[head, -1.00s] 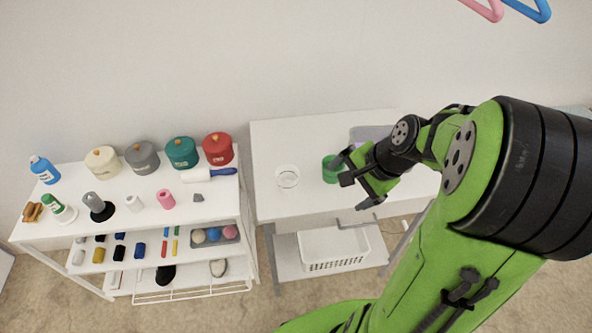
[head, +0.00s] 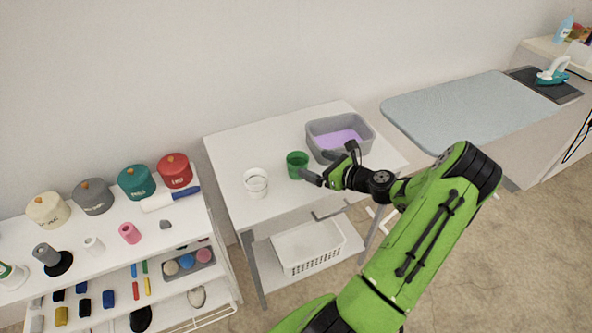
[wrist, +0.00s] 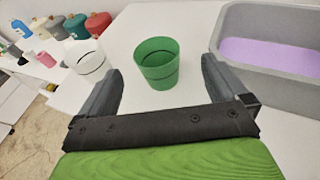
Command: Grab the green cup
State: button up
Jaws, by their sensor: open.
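The green cup (head: 297,164) stands upright on the white table (head: 229,145), just left of my gripper in the head view. In the wrist view the cup (wrist: 157,63) is ahead of my gripper (wrist: 160,85), centred in the gap between the two fingers and apart from both. My gripper (head: 318,166) is open and empty; in the head view its fingertips are close to the cup's right side.
A clear cup (head: 256,183) stands left of the green cup. A grey basin (head: 365,142) with purple contents is close behind and right. A white basket (head: 308,246) sits on the lower shelf. A rack with canisters (head: 175,171) stands at left.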

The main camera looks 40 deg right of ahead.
aim_at(291, 156)
jog(key=x, duration=0.2)
jog(key=b+x, duration=0.1)
jog(key=x, duration=0.3)
jog(key=shift+w+a+f, duration=0.1)
jog(key=shift+w+a, duration=0.1)
jog(key=shift+a, duration=0.1)
jog(key=shift+c, duration=0.4)
jog(key=c, duration=1)
